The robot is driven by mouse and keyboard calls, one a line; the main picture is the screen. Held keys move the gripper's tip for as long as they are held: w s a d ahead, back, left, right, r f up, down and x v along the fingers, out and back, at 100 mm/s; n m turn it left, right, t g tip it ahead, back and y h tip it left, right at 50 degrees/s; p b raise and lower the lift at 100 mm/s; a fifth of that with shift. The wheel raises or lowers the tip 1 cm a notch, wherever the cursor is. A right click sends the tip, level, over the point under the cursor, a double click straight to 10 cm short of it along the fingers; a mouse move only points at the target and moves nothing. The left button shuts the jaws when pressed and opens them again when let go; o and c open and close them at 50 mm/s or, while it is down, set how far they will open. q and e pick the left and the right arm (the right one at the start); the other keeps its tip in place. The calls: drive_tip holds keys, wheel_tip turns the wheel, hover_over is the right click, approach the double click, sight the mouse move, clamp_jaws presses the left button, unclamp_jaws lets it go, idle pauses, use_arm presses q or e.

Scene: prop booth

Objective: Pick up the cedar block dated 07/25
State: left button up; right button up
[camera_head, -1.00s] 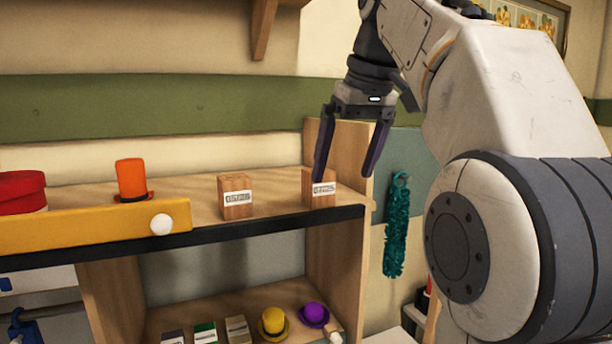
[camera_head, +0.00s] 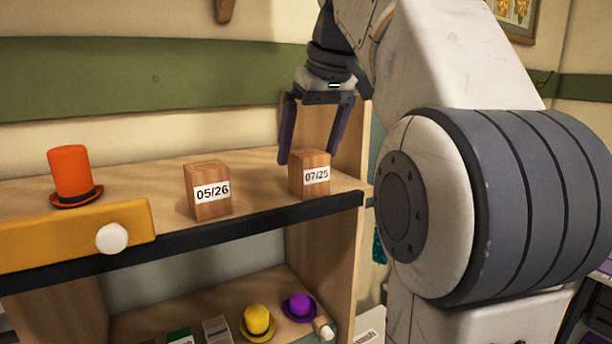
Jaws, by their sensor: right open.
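The cedar block dated 07/25 (camera_head: 309,187) stands upright near the right end of the wooden shelf top (camera_head: 262,184). Its white label faces me. My right gripper (camera_head: 307,160) points down with its fingers spread. Its left finger is beside the block's upper left and its right finger is partly behind the block's upper right. I cannot tell whether either finger touches it. A second cedar block dated 05/26 (camera_head: 209,208) stands to the left, apart from it. My left gripper is not in view.
An orange top hat (camera_head: 72,175) and a yellow drawer front (camera_head: 75,235) with a white knob are at the left. A wooden side panel rises behind the gripper. Yellow (camera_head: 257,320) and purple (camera_head: 299,306) hats sit on the lower shelf. A black edge strip runs along the shelf front.

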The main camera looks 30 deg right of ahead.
sight(305, 171)
drive_tip(key=shift+p+x, duration=0.5)
drive_tip(key=shift+x, duration=2.15)
drive_tip(key=shift+s, duration=0.15)
drive_tip(key=c, duration=1.5)
